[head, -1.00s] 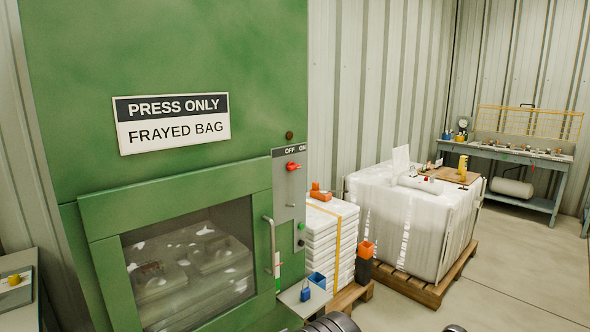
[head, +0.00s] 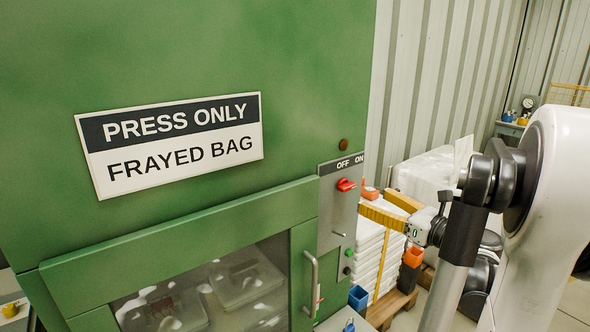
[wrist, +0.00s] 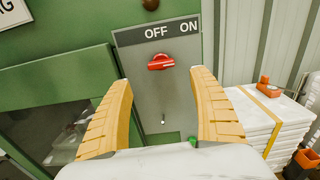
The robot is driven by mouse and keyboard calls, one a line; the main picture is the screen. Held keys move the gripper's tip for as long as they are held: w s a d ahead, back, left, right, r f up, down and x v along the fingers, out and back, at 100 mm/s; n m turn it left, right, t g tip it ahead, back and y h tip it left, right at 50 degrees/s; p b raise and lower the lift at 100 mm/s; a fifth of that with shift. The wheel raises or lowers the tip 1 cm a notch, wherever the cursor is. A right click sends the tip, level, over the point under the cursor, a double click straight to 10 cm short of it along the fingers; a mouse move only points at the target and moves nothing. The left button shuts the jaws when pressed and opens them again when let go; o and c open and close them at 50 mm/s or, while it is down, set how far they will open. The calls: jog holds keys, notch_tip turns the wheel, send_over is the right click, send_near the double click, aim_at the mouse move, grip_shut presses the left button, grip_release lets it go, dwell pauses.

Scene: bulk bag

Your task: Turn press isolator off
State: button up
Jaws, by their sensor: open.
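The press isolator is a red rotary handle (head: 345,185) on the grey panel (head: 328,215) at the right of the green press, under an OFF/ON label. Nothing is held.
The press door handle (head: 311,283) stands out below the panel. A stack of white bags (head: 372,250) and an orange bin (head: 412,257) stand right of the press.

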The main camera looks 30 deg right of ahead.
aim_at(350, 187)
jog(key=w+b, duration=0.1)
jog(key=w, duration=0.2)
jog(key=w+b, duration=0.1)
jog(key=w, duration=0.6)
jog(key=shift+w+a+r+b, duration=0.1)
jog(key=shift+a+r+b, duration=0.05)
jog(key=shift+a+b, duration=0.25)
jog(key=c, duration=1.2)
